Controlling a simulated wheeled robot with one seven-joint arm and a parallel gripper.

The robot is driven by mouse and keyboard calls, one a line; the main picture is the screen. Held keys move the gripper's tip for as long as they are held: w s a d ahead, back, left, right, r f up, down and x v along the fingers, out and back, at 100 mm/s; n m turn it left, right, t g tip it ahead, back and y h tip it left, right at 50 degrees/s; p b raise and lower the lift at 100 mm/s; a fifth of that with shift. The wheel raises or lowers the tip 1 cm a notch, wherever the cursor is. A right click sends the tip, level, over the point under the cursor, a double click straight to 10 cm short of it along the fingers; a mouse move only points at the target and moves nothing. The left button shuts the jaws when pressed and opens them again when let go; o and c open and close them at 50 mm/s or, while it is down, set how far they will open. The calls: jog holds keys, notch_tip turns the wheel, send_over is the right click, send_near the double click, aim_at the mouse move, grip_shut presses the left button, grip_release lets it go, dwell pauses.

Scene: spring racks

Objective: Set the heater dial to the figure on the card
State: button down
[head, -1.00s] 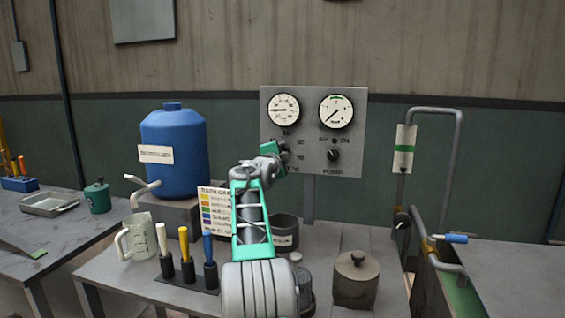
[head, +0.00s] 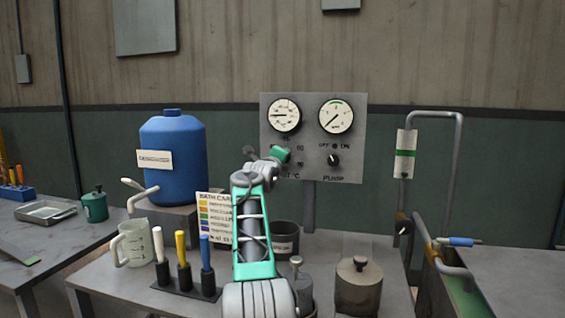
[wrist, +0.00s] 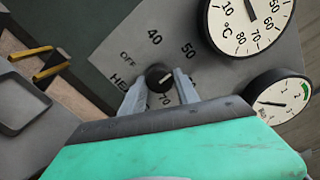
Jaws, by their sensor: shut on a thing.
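The heater dial (wrist: 158,74) is a small black knob with a pale pointer mark on the grey panel, with OFF, 40, 50 and 70 printed around it. My gripper (wrist: 161,80) is shut on the dial, one grey finger on each side. The exact figure at the pointer is too small to read surely. In the head view my green wrist hides the dial. The bath card (head: 214,217), white with coloured rows, stands on the bench left of my arm, partly covered by it; its figures are too small to read.
The panel (head: 313,108) also carries two round gauges (head: 284,115) and a pump knob (head: 333,160). A blue drum (head: 178,165), a jug (head: 135,245), several coloured-handled tools (head: 185,260) and a lidded pot (head: 358,285) stand around my arm.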

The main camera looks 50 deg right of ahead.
dwell(0.4)
jog(key=c, duration=0.9)
grip_release()
jog(key=b+v, duration=0.2)
jog(key=v, duration=0.6)
jog(key=shift+b, duration=0.4)
